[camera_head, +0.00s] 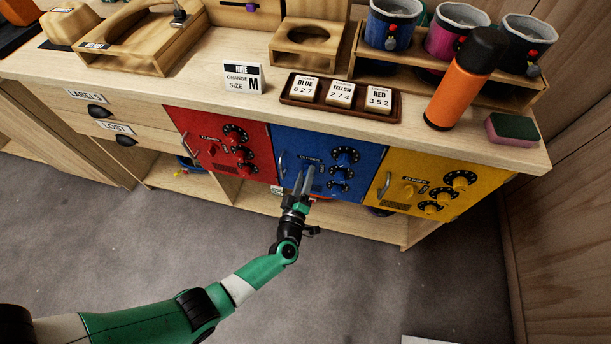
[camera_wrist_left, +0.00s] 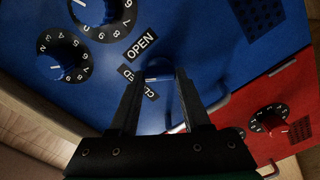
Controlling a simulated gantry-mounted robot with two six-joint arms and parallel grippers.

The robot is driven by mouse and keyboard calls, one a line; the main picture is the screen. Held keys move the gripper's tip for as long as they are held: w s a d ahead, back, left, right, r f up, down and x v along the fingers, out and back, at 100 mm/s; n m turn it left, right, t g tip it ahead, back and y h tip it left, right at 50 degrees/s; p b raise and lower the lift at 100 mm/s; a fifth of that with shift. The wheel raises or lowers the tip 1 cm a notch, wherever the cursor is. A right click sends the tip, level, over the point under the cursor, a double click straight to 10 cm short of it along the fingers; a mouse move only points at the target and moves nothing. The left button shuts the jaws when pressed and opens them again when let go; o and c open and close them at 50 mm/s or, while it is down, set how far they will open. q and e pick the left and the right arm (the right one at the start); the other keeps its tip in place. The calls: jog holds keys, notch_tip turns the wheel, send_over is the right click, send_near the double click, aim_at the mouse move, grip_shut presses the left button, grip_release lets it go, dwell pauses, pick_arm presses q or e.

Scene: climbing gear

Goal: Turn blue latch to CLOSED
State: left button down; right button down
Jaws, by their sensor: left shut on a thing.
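The blue locker door (camera_head: 343,157) is in the middle of the cabinet front, with a small latch and several number dials. My left gripper (camera_head: 304,177) reaches up to this door and hides most of the latch in the head view. In the left wrist view, the blue latch (camera_wrist_left: 158,92) sits between the two fingers, and my left gripper (camera_wrist_left: 160,78) is shut on it. The OPEN label (camera_wrist_left: 141,44) is clear beside the fingertips. The CLOSED label (camera_wrist_left: 130,77) is partly covered by a finger. The latch's exact angle is hard to tell. My right gripper is not in view.
A red door (camera_head: 220,143) is left of the blue one and a yellow door (camera_head: 425,187) is right of it. The blue door's handle (camera_head: 283,164) is close to my fingers. A number-card tray (camera_head: 340,103) and an orange bottle (camera_head: 463,82) stand on the counter above.

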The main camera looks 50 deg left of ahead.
pick_arm(q)
jog(key=shift+f+n+b, duration=0.15)
jog(key=shift+n+b, duration=0.5)
jog(key=shift+n, duration=2.95)
jog(key=shift+c, duration=1.8)
grip_release()
jog(key=shift+s, duration=0.1)
jog(key=p+v, duration=0.4)
jog(key=v, duration=0.7)
jog(key=shift+s, duration=0.2)
